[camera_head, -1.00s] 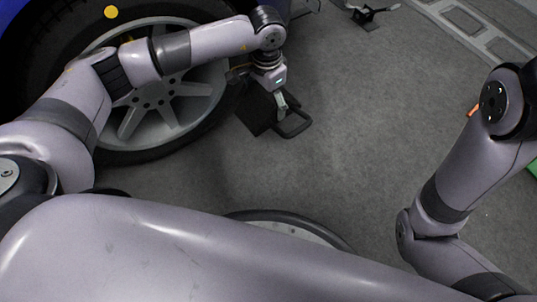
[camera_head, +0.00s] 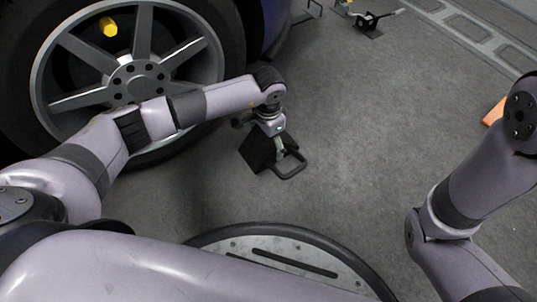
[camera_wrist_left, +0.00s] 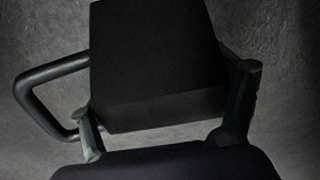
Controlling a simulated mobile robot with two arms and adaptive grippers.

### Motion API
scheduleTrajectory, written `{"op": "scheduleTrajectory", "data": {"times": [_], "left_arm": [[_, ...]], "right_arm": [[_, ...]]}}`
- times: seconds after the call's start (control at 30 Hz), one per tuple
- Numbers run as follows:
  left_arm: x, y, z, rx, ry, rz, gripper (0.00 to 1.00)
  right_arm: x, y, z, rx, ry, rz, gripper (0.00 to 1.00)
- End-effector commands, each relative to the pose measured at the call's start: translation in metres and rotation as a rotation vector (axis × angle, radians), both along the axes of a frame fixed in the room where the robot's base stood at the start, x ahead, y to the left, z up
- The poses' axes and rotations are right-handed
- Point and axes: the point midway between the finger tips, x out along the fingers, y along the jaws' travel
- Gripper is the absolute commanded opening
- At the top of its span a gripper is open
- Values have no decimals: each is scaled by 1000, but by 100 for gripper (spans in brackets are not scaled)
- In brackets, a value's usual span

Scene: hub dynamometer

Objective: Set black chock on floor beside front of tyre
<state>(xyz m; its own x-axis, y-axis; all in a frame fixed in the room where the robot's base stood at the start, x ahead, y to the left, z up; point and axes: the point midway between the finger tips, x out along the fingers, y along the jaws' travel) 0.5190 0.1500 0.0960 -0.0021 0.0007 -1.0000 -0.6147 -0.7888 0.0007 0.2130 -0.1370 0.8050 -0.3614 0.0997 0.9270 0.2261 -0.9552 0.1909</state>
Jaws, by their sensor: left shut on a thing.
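The black chock (camera_head: 258,149) is a dark block with a black loop handle (camera_head: 293,168). My left gripper (camera_head: 280,149) is shut on it, just right of the lower right side of the tyre (camera_head: 235,45). A narrow strip of floor shows between chock and tyre in the head view. In the left wrist view the chock (camera_wrist_left: 155,65) fills the middle between the two fingers (camera_wrist_left: 165,125), its handle out to the left. I cannot tell whether its underside touches the floor. My right arm shows at the right; its gripper is out of view.
The tyre has a grey spoked rim (camera_head: 142,30) with a yellow piece (camera_head: 109,27) on it. A small black lever device (camera_head: 370,22) lies at the top. An orange object (camera_head: 494,112) is at the right. The grey floor (camera_head: 370,130) right of the chock is clear.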

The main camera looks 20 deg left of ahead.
Motion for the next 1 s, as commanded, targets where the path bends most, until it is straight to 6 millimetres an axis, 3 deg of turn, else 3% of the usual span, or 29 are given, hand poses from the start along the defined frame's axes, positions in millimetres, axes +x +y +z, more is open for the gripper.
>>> {"op": "scheduleTrajectory", "data": {"times": [0.17,0.43,0.83,0.87,1.0], "left_arm": [[1,-1,-8,-2,-3,0,22],[1,-1,-45,-3,-2,0,22],[1,-1,-47,-2,-3,-1,22],[0,0,-49,0,0,-1,83],[0,-1,-49,-1,-1,-1,93]], "right_arm": [[0,0,-7,0,-1,0,40],[-1,0,-33,-1,-1,0,40],[0,0,-32,0,1,0,40],[0,0,-32,0,1,0,40],[0,0,-32,0,1,0,40]]}}
